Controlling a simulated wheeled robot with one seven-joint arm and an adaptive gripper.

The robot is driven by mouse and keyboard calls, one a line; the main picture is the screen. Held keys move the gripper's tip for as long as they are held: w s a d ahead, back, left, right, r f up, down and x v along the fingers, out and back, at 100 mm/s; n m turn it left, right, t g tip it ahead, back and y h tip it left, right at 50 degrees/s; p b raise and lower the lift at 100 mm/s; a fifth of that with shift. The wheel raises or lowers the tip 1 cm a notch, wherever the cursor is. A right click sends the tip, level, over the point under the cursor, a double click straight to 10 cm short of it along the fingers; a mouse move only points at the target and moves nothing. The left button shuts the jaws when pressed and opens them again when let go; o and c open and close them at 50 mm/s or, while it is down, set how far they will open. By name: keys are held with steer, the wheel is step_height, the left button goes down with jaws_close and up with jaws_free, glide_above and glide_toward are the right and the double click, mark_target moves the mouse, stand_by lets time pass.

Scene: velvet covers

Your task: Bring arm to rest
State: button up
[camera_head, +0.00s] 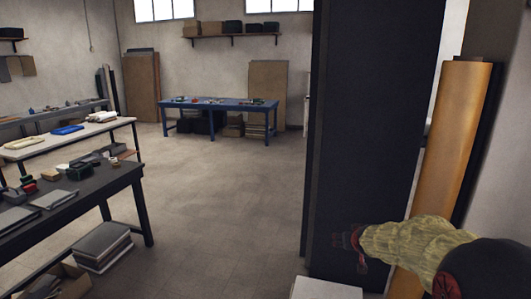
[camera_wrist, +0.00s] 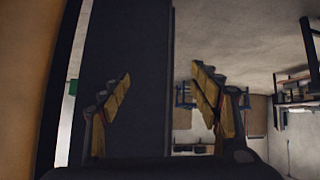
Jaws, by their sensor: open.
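My arm reaches in from the lower right in the head view, with a yellowish cover over it. My gripper (camera_head: 349,247) is at its end, in front of a tall dark panel (camera_head: 372,130). In the wrist view my gripper (camera_wrist: 163,90) shows two yellow-faced fingers set wide apart, with nothing between them. The dark panel (camera_wrist: 128,50) stands behind the left finger and the gap; whether the gripper touches it cannot be told.
A tan board (camera_head: 452,150) leans right of the panel. A pale surface (camera_head: 325,288) is below my gripper. A dark table (camera_head: 90,195) with small items is at left, a blue table (camera_head: 220,104) at the back. The middle floor (camera_head: 220,200) is clear.

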steer(key=s+a+r+g, duration=0.1)
steer(key=s+a+r, duration=0.3)
steer(key=s+r, duration=0.55)
steer(key=s+a+g+p, duration=0.1)
steer(key=s+a, duration=0.2)
steer(key=s, duration=1.5)
steer(key=s+a+g+y+p, duration=0.1)
steer(key=s+a+g, duration=0.1)
steer(key=s, duration=1.7)
steer(key=shift+a+g, duration=0.3)
steer(key=shift+a, duration=0.3)
